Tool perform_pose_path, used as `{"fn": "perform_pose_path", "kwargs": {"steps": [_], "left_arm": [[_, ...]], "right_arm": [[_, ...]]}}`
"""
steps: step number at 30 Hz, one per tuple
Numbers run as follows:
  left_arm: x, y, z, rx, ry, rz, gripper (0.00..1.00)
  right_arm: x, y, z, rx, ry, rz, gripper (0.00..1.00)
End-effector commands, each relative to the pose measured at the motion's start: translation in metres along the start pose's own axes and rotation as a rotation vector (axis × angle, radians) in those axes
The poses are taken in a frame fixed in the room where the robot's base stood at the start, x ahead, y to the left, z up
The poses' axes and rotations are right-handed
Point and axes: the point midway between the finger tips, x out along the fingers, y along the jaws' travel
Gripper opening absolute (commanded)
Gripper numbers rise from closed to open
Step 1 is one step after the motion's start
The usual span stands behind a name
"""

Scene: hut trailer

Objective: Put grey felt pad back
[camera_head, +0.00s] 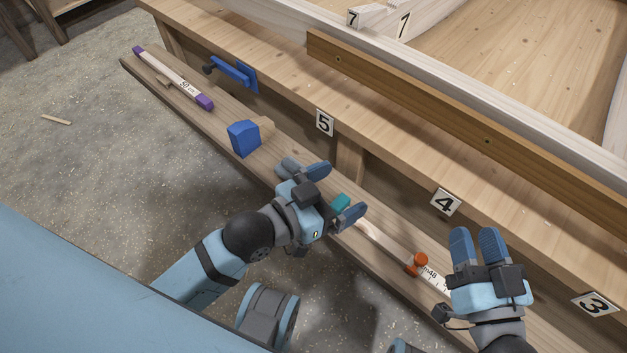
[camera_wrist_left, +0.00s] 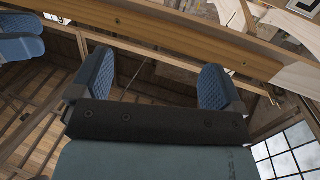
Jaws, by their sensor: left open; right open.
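I cannot make out the grey felt pad with certainty. A grey rounded piece (camera_head: 288,164) shows beside my left gripper's upper finger; I cannot tell whether it is the pad or part of the gripper. My left gripper (camera_head: 345,189) is open over the low plank shelf, fingers apart. In the left wrist view its two blue fingers (camera_wrist_left: 157,80) stand apart with nothing visible between them. My right gripper (camera_head: 475,232) is open and apparently empty, in front of the bench edge between labels 4 (camera_head: 446,202) and 3 (camera_head: 596,304).
The plank shelf (camera_head: 281,184) holds a purple-ended stick (camera_head: 172,76), a blue block (camera_head: 244,138), a teal block (camera_head: 340,202) close to my left fingers, and an orange-headed item (camera_head: 417,264). A blue clamp (camera_head: 232,70) is at the bench side. The bench edge (camera_head: 390,140) rises behind.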

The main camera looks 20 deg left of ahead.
Motion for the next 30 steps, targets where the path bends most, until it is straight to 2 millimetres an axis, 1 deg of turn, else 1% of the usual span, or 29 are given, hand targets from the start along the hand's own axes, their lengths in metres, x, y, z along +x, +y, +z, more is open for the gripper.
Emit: {"fn": "perform_pose_path", "kwargs": {"steps": [1,3,7,10,23,26,30], "left_arm": [[-0.013,-0.002,-0.009,-0.052,0.051,-0.040,0.94],[-0.027,-0.005,-0.021,-0.101,0.112,-0.081,0.94],[-0.041,-0.009,-0.032,-0.145,0.176,-0.120,0.94],[-0.044,-0.010,-0.035,-0.155,0.189,-0.128,0.94],[-0.043,-0.010,-0.034,-0.153,0.187,-0.126,0.94],[-0.043,-0.010,-0.038,-0.152,0.181,-0.128,0.94],[-0.044,-0.013,-0.052,-0.147,0.140,-0.143,0.94]], "right_arm": [[0.000,0.000,0.000,0.000,0.000,0.000,0.43],[0.000,0.000,0.000,0.000,0.001,0.000,0.43],[0.000,0.000,0.000,0.000,0.001,0.000,0.43],[0.000,0.000,0.000,0.000,0.001,0.000,0.43],[0.000,0.000,-0.001,0.002,0.002,0.001,0.43],[0.000,-0.001,-0.005,0.004,-0.002,0.005,0.43],[0.002,0.000,-0.019,-0.007,-0.041,0.022,0.43]]}}
